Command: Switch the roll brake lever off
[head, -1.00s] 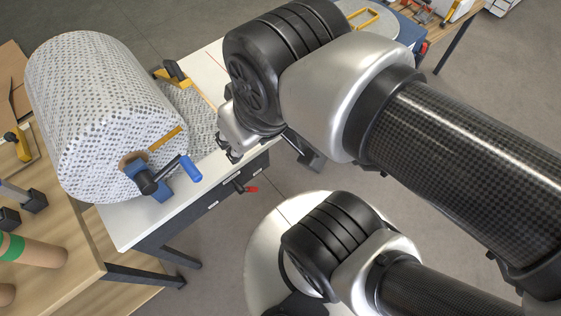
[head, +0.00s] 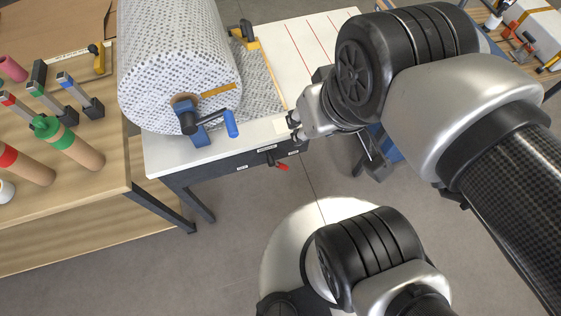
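A small lever with a red grip (head: 281,166) sits on the dark front rail of the white table, between small white labels. It points down and to the right; the labels are too small to read. My gripper (head: 293,128) is above it and slightly to the right in the picture, apart from it, near the table's front edge. Its two small dark fingertips point left and look spread, with nothing between them. The large patterned roll (head: 180,65) lies at the table's left, with a blue-handled crank (head: 230,124) at its near end.
The white table (head: 300,50) has a bare area with red lines behind my gripper. A wooden bench (head: 70,190) at left holds several rolls and clamp-like tools. Another bench stands at upper right.

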